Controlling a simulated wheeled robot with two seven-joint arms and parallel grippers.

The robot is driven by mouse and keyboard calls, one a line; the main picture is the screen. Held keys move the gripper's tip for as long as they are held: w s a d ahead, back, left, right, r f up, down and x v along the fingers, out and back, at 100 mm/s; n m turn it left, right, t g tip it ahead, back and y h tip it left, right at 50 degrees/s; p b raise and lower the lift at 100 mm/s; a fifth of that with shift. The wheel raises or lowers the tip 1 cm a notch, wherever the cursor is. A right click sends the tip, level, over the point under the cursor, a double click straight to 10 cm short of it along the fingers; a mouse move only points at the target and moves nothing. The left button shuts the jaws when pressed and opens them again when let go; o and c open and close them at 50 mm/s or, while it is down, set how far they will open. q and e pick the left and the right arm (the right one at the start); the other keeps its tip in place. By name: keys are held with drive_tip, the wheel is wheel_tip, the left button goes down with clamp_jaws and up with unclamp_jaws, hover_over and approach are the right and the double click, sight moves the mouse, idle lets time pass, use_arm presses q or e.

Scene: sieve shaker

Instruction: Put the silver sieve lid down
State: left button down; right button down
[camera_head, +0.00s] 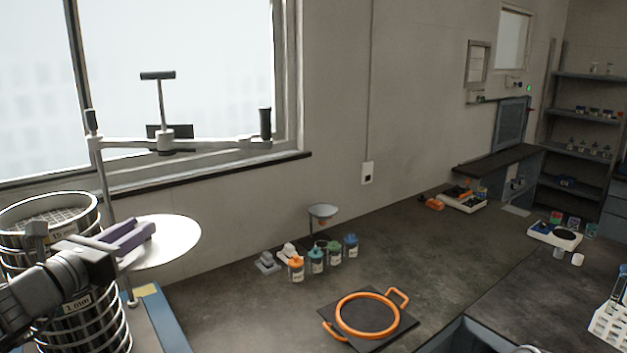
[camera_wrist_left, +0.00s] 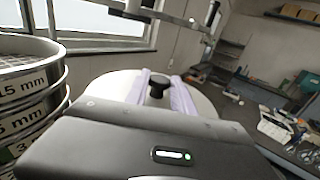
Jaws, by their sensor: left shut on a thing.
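The silver sieve lid (camera_head: 177,241) is a bright round disc, held level in the air to the right of the sieve stack's top. My left gripper (camera_head: 143,236), with purple finger pads, is shut on the lid's knob. In the left wrist view the dark knob (camera_wrist_left: 158,88) sits between the two purple fingers, and the pale lid (camera_wrist_left: 108,86) spreads beneath them. The sieve stack (camera_head: 95,332) stands at the left, uncovered, with its mesh showing at the top. My left arm hides part of the stack. My right gripper is not in view.
On the dark bench (camera_head: 230,318) are several capped jars (camera_head: 316,261), a funnel (camera_head: 323,211) and a dark mat (camera_head: 403,330) with an orange ring (camera_head: 342,315). Bench around the mat is clear.

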use_arm(q)
drive_tip(key=s+d+f+m+g+h+b, duration=0.1)
drive_tip(key=s+d+f+m+g+h, duration=0.1)
drive_tip(key=f, duration=1.1)
drive_tip(key=s+d+f+m+g+h+b, duration=0.1)
drive_tip(key=s+d+f+m+g+h, duration=0.1)
drive_tip(key=f, duration=1.1)
drive_tip(key=s+d+f+m+g+h+b, duration=0.2)
drive_tip(key=s+d+f+h, duration=0.3)
drive_tip(key=d+f, duration=0.4)
wheel_tip(320, 180, down, 4)
drive_tip(key=shift+s+r+m+g, duration=0.1)
drive_tip(key=shift+s+m+g, duration=0.2)
drive_tip(key=shift+s+m, duration=0.45)
